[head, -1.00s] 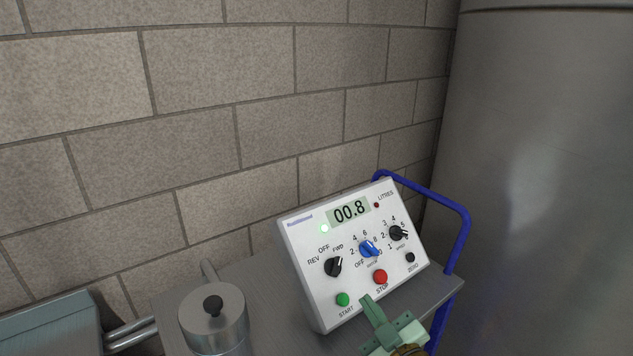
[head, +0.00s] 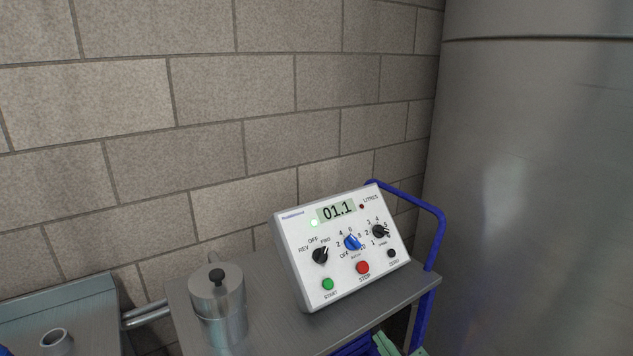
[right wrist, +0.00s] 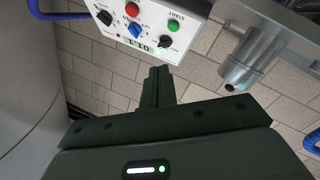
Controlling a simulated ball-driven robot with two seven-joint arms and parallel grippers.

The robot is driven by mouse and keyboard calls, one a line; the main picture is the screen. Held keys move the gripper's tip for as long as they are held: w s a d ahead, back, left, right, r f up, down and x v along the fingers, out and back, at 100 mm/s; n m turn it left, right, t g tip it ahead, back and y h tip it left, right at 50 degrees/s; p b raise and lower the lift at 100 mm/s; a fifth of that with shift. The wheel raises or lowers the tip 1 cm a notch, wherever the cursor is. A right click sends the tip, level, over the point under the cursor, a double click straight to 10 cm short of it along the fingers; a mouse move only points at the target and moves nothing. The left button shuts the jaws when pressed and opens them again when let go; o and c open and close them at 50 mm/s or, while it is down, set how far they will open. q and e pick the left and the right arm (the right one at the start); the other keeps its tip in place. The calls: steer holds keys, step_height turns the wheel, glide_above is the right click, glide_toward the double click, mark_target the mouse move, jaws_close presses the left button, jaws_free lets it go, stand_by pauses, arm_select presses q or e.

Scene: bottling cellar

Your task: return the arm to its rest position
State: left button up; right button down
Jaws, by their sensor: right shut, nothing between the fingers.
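My right gripper is a dull green one, and only a small part of it (head: 385,344) shows at the bottom edge of the head view, below the control box. In the right wrist view its fingers (right wrist: 157,84) are shut together with nothing between them, apart from the box. The white control box (head: 342,249) stands tilted on a grey cart top; its display reads 01.1 and a green light is lit. It also shows upside down in the right wrist view (right wrist: 150,22). My left gripper is not in view.
A steel cylinder with a black knob (head: 218,305) stands left of the box. The cart's blue handle (head: 437,240) rises behind and right. A large steel tank (head: 530,180) fills the right side. A brick wall (head: 200,110) is behind. A steel surface (head: 70,310) lies lower left.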

steer(key=s+d+f+m+g+h, duration=0.1)
steer(key=s+d+f+g, duration=0.2)
steer(key=f, duration=0.7)
steer(key=s+d+f+m+g+h, duration=0.1)
steer(key=s+d+f+g+h, duration=0.15)
steer(key=s+f, duration=0.6)
steer(key=s+d+f+m+g+h, duration=0.15)
steer(key=d+f, duration=0.25)
steer(key=f, duration=0.9)
steer(key=s+d+f+m+g, duration=0.1)
steer(key=s+d+f+g, duration=0.15)
steer(key=s+f, duration=0.75)
steer(key=s+d+f+m+g, duration=0.1)
steer(key=s+f+g, duration=0.25)
steer(key=s, duration=1.25)
steer(key=s+f+m+g, duration=0.1)
steer(key=s+g, duration=0.2)
steer(key=s, duration=1.3)
steer(key=shift+a+g+h, duration=0.4)
